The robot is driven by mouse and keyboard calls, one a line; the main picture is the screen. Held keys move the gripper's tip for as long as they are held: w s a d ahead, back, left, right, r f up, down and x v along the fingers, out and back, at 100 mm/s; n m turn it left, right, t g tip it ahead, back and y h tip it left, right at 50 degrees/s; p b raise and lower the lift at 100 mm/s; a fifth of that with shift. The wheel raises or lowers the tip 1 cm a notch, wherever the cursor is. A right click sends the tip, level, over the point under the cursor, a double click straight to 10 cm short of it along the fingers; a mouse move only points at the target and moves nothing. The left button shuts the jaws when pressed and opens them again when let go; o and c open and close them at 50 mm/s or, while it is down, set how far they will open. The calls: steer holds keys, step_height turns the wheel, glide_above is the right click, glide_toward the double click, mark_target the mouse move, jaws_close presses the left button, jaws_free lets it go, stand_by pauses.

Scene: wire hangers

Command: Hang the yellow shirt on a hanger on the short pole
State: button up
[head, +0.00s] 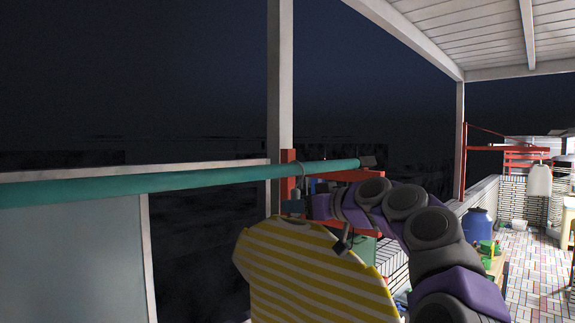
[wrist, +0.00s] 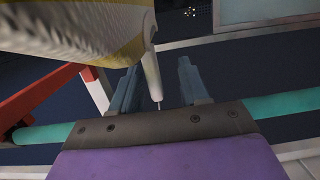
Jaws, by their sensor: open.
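The yellow and white striped shirt (head: 310,272) hangs below the teal pole (head: 180,181) in the head view, tilted with its right side lower. A hanger hook (head: 301,169) shows at the pole, near its right end, and appears to loop over it. My gripper (head: 294,206) is just under the pole at the shirt's neck. In the wrist view its two blue fingers (wrist: 158,85) are apart, with a pale hanger part (wrist: 152,76) between them. The shirt (wrist: 75,28) fills the upper left there. Whether the fingers touch the hanger cannot be told.
A red bracket and white post (head: 280,80) stand beside the pole's end. A pale panel (head: 75,250) is at the left. A blue barrel (head: 478,226) and other items stand on the tiled floor (head: 535,270) at the right.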

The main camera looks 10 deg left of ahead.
steer(key=b+v, duration=0.2)
steer(key=v, duration=1.5)
steer(key=s+a+f+m+g+h+b, duration=0.1)
steer(key=s+a+f+g+h+b, duration=0.1)
steer(key=s+f, duration=0.5)
steer(key=s+a+f+m+g+h+b, duration=0.1)
steer(key=s+a+f+g+h+b, duration=0.2)
steer(key=f, duration=0.9)
steer(key=s+a+f+m+g+h+b, duration=0.1)
steer(key=s+a+f, duration=0.1)
steer(key=s+f, duration=0.55)
steer(key=s+d+f+m+g+h+b, duration=0.1)
steer(key=s+d+f+m+g+h, duration=0.1)
steer(key=s+d+f, duration=0.2)
steer(key=s+d+f+m+g+h+b, duration=0.1)
steer(key=s+d+f, duration=0.4)
steer(key=s+f, duration=0.6)
steer(key=s+d+f+m+g+h+b, duration=0.2)
steer(key=s+d+f+m+h, duration=0.2)
steer(key=s+f, duration=0.4)
step_height(320, 180, down, 7)
steer(key=shift+d+r+m+g+b, duration=0.1)
steer(key=shift+d+m+g+b, duration=0.25)
steer(key=shift+d, duration=0.25)
steer(key=shift+s+a, duration=0.1)
steer(key=shift+a, duration=0.05)
